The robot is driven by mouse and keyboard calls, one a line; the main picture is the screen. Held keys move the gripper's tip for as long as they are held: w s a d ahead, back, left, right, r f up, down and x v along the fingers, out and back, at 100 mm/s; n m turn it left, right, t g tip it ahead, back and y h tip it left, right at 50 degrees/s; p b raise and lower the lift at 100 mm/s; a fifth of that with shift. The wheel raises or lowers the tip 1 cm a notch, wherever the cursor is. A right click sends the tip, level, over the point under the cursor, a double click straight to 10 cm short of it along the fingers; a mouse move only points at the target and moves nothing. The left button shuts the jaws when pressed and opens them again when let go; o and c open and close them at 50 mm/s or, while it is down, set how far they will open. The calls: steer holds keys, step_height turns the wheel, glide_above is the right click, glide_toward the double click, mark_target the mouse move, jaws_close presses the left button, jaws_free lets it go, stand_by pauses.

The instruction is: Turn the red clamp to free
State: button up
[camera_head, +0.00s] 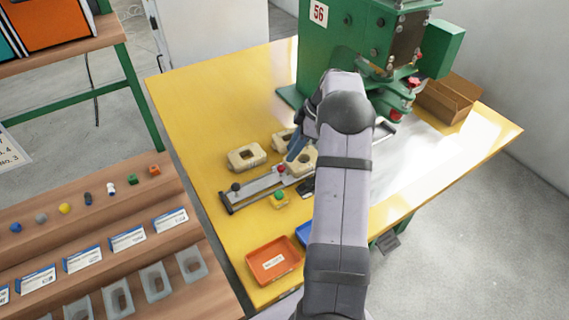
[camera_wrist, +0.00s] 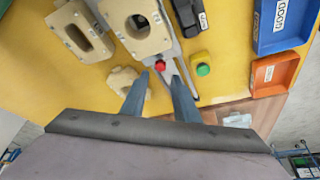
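The red clamp shows as a small red knob (camera_head: 281,168) on a long grey metal fixture (camera_head: 262,184) on the yellow table. In the wrist view, the red knob (camera_wrist: 160,65) lies ahead of the fingertips, roughly midway between them. My gripper (camera_head: 293,155) is over the fixture, close to the knob. In the wrist view its two blue-grey fingers (camera_wrist: 160,77) are apart, with nothing held between them. I cannot tell whether either finger touches the knob. Which way the clamp is turned cannot be made out.
Beige blocks with openings (camera_head: 246,157) (camera_wrist: 140,27) lie around the fixture. A green button (camera_head: 279,196) is beside it. An orange tray (camera_head: 273,260) and a blue tray (camera_head: 303,234) are at the near edge. A green machine (camera_head: 345,45) stands behind.

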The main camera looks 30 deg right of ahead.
mark_target(281, 167)
steer(key=shift+p+x, duration=0.85)
steer(key=shift+x, duration=2.55)
jaws_close()
